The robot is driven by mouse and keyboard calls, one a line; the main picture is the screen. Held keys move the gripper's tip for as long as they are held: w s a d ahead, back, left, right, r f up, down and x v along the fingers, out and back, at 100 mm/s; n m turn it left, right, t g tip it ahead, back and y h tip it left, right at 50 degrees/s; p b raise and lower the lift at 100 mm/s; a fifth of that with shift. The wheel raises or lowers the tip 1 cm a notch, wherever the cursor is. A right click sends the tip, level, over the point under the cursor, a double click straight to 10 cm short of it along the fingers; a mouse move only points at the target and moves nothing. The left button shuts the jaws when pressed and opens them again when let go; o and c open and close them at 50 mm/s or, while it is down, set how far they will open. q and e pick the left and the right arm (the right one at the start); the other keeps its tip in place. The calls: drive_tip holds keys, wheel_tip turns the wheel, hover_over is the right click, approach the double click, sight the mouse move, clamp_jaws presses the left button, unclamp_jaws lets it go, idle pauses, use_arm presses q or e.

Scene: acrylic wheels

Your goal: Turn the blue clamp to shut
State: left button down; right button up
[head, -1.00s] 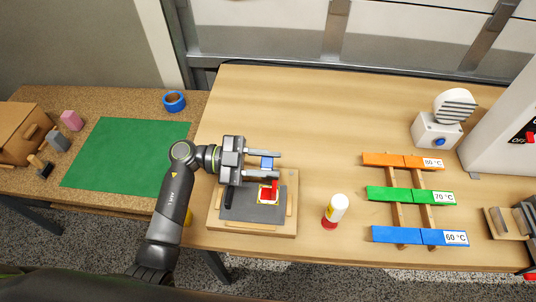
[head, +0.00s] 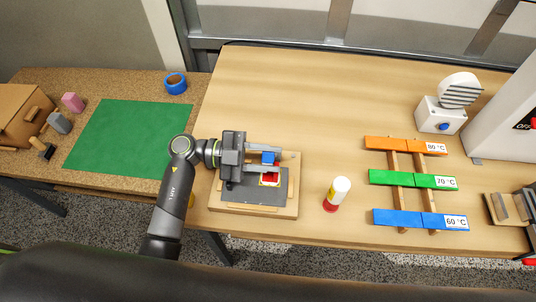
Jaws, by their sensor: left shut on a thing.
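The blue clamp (head: 268,158) is a small blue piece at the back of a wooden fixture board (head: 227,211) near the table's front edge. My left gripper (head: 281,165) reaches over the board from the left, with its fingers closed on the blue clamp. A red piece (head: 270,178) on a yellow-edged plate shows just in front of the clamp, on the board's dark grey pad (head: 245,198). The fingers hide part of the clamp, and its exact angle is hard to tell. My right gripper is out of view.
A white bottle with a red base (head: 336,194) stands right of the board. A rack with orange, green (head: 391,178) and blue bars lies farther right. A white device (head: 440,116) stands behind it. A green mat (head: 130,138) and blue tape roll (head: 175,83) lie left. The table's back middle is clear.

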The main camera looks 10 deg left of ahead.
use_arm(q)
drive_tip(key=c, duration=1.2)
unclamp_jaws()
drive_tip(key=shift+f, duration=0.2)
drive_tip(key=shift+c, duration=0.2)
drive_tip(key=shift+o, duration=0.3)
drive_tip(key=shift+r, duration=0.1)
drive_tip(key=a+b, duration=0.5)
drive_tip(key=a, duration=1.2)
drive_tip(key=shift+a+b, duration=0.25)
drive_tip(key=shift+b, duration=0.15)
